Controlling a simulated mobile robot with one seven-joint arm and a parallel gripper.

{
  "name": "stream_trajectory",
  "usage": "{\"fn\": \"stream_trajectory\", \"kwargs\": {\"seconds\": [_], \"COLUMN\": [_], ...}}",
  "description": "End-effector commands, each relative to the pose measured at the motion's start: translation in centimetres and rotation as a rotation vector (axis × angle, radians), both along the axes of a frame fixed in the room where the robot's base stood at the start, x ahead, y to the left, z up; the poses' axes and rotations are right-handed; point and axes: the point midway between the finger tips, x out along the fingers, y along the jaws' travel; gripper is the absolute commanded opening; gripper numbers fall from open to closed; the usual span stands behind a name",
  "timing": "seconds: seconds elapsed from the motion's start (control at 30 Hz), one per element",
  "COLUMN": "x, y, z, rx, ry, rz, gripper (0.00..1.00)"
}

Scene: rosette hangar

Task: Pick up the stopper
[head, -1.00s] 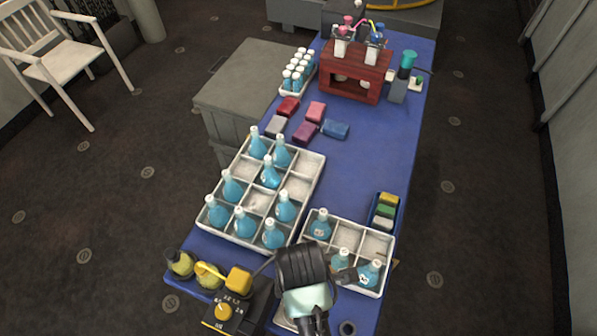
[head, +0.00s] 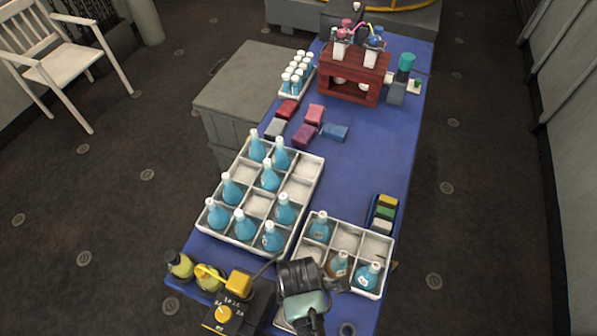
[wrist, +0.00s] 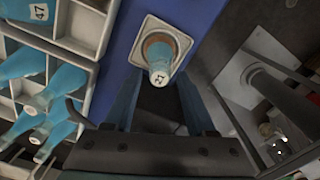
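In the wrist view, a pale blue piece with a white numbered end, which looks like the stopper (wrist: 160,72), stands up from a brown round part on a white square plate (wrist: 140,55). I cannot tell whether it is separate from what is under it. My gripper (wrist: 158,90) is open, its two dark blue fingers apart, with the numbered piece just beyond and between the tips. In the head view, my gripper (head: 304,300) is over the near end of the blue table and hides this piece.
A small white crate (head: 347,226) with several flasks stands beside my gripper. A larger white crate (head: 293,187) of flasks is behind to the left. A yellow and black device (head: 232,305) stands close on the left. A dark ring (head: 347,329) lies at the near edge.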

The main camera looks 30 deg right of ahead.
Motion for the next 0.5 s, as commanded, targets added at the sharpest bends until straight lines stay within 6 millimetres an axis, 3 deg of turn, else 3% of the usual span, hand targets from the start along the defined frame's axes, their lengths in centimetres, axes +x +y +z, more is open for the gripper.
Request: {"fn": "stream_trajectory", "kwargs": {"seconds": [0.03,0.3,0.5], "x": [0.01,0.0,0.0], "y": [0.0,0.01,0.01], "z": [0.02,0.03,0.04], "rx": [0.0,0.0,0.0], "ry": [0.0,0.0,0.0], "rz": [0.0,0.0,0.0], "gripper": [0.45,0.0,0.0]}}
